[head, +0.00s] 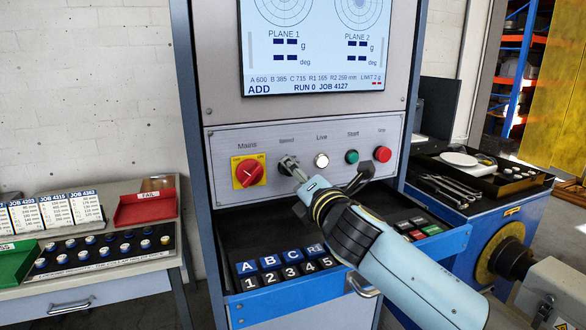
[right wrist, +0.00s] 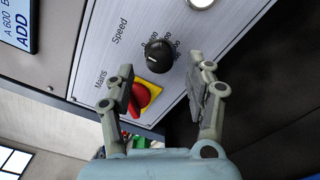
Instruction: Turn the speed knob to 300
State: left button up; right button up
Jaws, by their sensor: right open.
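The speed knob (right wrist: 158,55) is a round black knob with a short pale mark, on the grey panel beside the "Speed" label in the right wrist view. Small scale numbers around it are partly covered and too small to read surely. My right gripper (right wrist: 168,88) is open and empty. Its two fingers are spread, with the knob showing beyond and between their tips; contact is not visible. In the head view the right gripper (head: 326,172) is in front of the panel. My left gripper is not in view.
The red mains switch (head: 248,172) on its yellow plate is just left of the speed knob; one finger overlaps it in the right wrist view. The Live lamp (head: 321,160), green Start button (head: 351,157) and red button (head: 383,154) are to the right. A key tray (head: 250,310) juts out below.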

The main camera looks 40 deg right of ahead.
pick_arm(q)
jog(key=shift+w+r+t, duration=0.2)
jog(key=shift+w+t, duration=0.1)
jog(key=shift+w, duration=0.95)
pick_arm(e)
jog(key=shift+x, duration=1.25)
jog(key=c, duration=0.4)
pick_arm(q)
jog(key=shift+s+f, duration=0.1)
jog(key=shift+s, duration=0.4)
pick_arm(e)
grip_shut()
